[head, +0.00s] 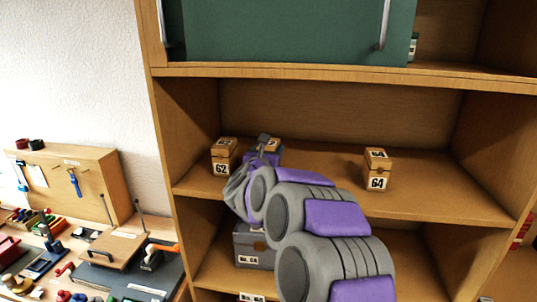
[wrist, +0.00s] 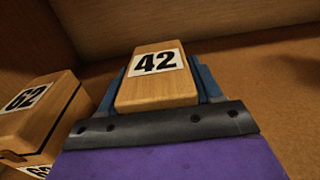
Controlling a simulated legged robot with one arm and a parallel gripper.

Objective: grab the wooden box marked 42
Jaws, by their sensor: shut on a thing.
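The wooden box marked 42 (wrist: 155,88) is between the blue fingers of my gripper (wrist: 160,82) in the wrist view, with its label facing up. The gripper is shut on it, one finger along each side. In the head view my grey and purple arm reaches into the middle shelf, and a small part of the box (head: 272,144) shows behind the wrist. Most of the box and the fingertips are hidden there. I cannot tell whether the box rests on the shelf or is lifted.
A wooden box marked 62 (head: 224,156) stands close on the left; it also shows in the wrist view (wrist: 35,112). A box marked 64 (head: 377,170) stands to the right on the same shelf (head: 440,195). A green case (head: 290,32) is above and a grey case (head: 250,246) below.

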